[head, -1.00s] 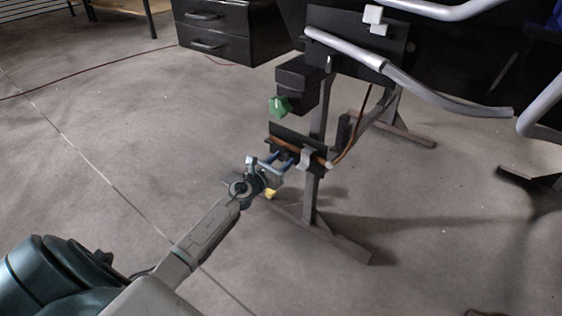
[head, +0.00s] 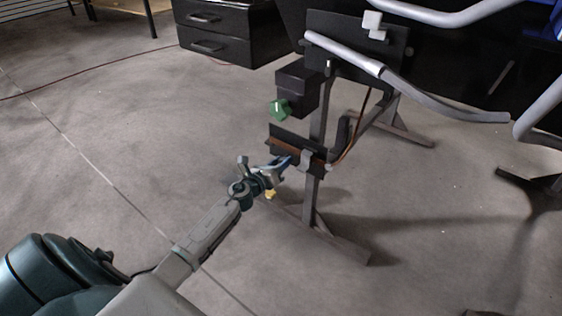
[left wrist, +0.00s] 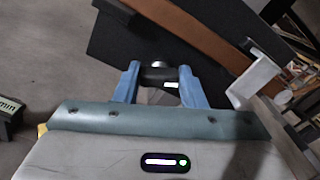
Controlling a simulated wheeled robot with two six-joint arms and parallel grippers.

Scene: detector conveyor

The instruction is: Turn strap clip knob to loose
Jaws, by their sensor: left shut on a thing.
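My left gripper (head: 284,165) is at the front of the black strap bracket (head: 289,137), which is on a grey stand. In the left wrist view its two blue fingers (left wrist: 159,78) are shut on a small dark knob (left wrist: 158,74) with a pale mark. The fingers stand on either side of this knob, and in the head view they hide it. A brown strap (left wrist: 190,31) runs along the bracket, which looks tilted in the wrist view. A pale grey clip (left wrist: 254,80) hooks over the bracket right of the fingers; it also shows in the head view (head: 305,160). My right gripper is not in view.
A green knob (head: 280,109) on a dark box (head: 297,88) sits above the bracket. A pale tube rail (head: 343,50) runs over the stand. A black drawer unit (head: 230,32) stands behind.

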